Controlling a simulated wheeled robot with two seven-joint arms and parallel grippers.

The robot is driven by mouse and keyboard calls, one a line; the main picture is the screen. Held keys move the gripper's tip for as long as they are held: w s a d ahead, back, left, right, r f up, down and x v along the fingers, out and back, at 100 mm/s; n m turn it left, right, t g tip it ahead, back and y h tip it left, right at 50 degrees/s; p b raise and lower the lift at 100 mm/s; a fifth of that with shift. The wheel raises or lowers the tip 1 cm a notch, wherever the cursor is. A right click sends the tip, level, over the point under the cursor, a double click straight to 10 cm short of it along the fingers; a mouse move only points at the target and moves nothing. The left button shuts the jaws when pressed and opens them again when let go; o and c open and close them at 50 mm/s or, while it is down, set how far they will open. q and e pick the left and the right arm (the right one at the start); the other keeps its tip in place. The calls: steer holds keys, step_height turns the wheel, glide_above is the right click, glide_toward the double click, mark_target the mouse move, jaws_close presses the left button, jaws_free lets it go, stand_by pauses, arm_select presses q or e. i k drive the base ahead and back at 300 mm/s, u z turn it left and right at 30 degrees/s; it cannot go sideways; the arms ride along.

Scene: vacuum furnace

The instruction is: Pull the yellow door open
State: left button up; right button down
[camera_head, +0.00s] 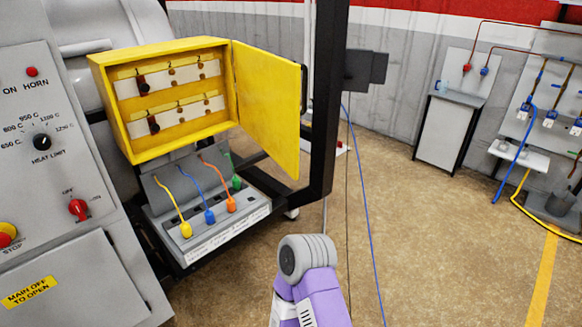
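The yellow door (265,103) is hinged on the right edge of a yellow box (125,149) and stands swung out to the right, away from the box front. The inside of the box shows, with several hooks and dark hanging items on pale strips. A small dark part, perhaps a handle (304,79), shows at the door's far right edge. Neither of my grippers is in view. A purple and grey part of my arm shows at the bottom middle, below the door and apart from it.
A grey control panel (45,185) with knobs stands at the left. Below the box, a grey unit (212,233) carries several coloured plugs on cables. A black post (324,100) rises just behind the door. The floor (440,235) at the right is mostly clear.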

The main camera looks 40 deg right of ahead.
mark_target(268, 85)
steer(key=z, duration=0.15)
steer(key=i, duration=0.95)
steer(key=z, duration=0.65)
